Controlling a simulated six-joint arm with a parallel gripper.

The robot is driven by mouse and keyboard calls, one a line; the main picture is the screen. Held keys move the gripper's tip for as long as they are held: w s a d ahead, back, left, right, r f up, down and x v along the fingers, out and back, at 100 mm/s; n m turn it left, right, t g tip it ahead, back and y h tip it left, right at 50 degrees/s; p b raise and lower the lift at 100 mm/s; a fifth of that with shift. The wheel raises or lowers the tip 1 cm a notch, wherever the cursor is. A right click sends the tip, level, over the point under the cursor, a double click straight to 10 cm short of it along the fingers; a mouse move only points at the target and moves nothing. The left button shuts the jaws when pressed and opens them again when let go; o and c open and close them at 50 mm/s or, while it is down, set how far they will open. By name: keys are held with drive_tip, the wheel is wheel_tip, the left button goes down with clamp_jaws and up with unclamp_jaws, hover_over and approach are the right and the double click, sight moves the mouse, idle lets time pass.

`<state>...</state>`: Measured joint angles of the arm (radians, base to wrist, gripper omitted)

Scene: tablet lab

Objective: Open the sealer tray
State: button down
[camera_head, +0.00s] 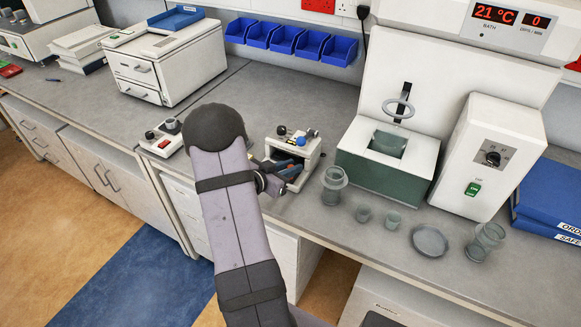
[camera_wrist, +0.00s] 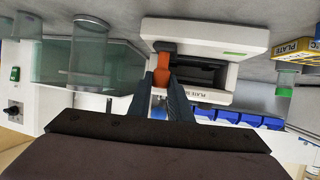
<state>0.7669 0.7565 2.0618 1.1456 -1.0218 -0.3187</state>
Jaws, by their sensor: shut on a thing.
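The sealer (camera_head: 307,149) is a small white box on the bench near its front edge, partly behind my arm in the head view. In the wrist view the sealer (camera_wrist: 215,35) appears upside down, with "PLATE" lettering and a dark opening (camera_wrist: 205,75) in its front. An orange handle-like piece (camera_wrist: 163,58) stands at one side of this opening. My gripper (camera_wrist: 167,88) is shut on the orange piece, with its dark fingers against it. In the head view my gripper (camera_head: 283,173) is at the front of the sealer. How far the tray is out cannot be told.
A water bath (camera_head: 388,185) stands right of the sealer, with a glass beaker (camera_head: 332,187) and small dishes in front of it. A small device with knobs (camera_head: 165,138) is left of my arm. Blue bins (camera_head: 285,40) hang on the back wall.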

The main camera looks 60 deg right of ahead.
drive_tip(key=a+p, duration=0.1)
drive_tip(key=a, duration=1)
drive_tip(key=c, duration=1.6)
unclamp_jaws()
drive_tip(key=shift+b+v, duration=0.65)
drive_tip(key=shift+v, duration=3)
